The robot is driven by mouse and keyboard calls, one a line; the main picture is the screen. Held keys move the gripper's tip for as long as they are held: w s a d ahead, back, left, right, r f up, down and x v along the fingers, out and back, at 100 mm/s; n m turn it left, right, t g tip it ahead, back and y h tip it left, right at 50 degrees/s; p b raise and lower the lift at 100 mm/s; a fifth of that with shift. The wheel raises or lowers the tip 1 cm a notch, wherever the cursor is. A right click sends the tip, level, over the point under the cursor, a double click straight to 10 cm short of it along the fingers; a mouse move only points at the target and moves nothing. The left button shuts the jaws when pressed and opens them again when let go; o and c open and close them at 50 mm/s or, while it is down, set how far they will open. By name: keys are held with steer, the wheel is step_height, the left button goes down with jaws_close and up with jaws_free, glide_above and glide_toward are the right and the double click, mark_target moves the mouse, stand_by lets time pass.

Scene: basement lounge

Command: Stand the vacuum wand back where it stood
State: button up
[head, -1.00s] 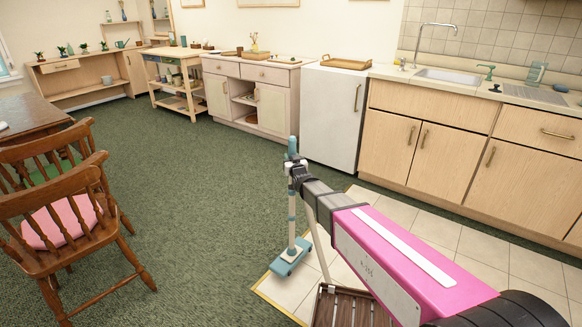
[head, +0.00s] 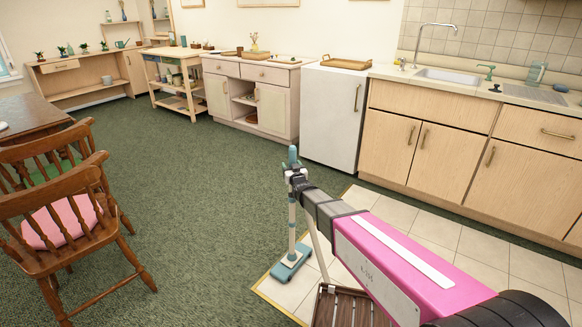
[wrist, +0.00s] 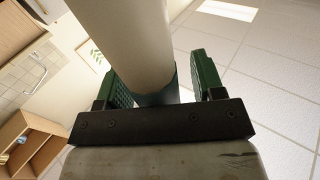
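The vacuum wand (head: 292,222) is a slim pale pole with teal bands, a teal top and a flat teal foot. In the head view it is upright, its foot at the border of the carpet and the pale tiles. Whether the foot bears fully on the floor is hard to tell. My gripper (head: 293,177) is around the wand's upper part. In the wrist view the pale pole and a teal section pass between the green finger pads of my gripper (wrist: 164,80). The fingers are apart, with a gap between the pole and the right pad.
A dark slatted wooden piece (head: 345,306) and a thin pale pole (head: 321,250) are close to the wand, under my arm. Wooden chairs (head: 75,225) are at the left. Kitchen cabinets (head: 420,150) and a white fridge (head: 331,115) line the back. Open carpet (head: 200,190) lies left of the wand.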

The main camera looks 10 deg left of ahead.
steer(key=shift+r, duration=0.1)
steer(key=shift+s+r, duration=0.1)
steer(key=shift+r, duration=0.05)
steer(key=v, duration=1.2)
steer(key=s+d+f+m+g+h, duration=0.1)
steer(key=d+f+m+g+h, duration=0.2)
steer(key=d, duration=0.9)
steer(key=s+d+f+g+h, duration=0.1)
steer(key=d+f+g+h, duration=0.35)
steer(key=d, duration=0.65)
steer(key=s+d+m+g+h, duration=0.2)
steer(key=s+d+g, duration=0.7)
steer(key=s+d, duration=0.5)
steer(key=shift+d+r+m, duration=0.25)
steer(key=shift+d+m, duration=0.25)
steer(key=shift+d, duration=0.75)
steer(key=shift+w, duration=0.1)
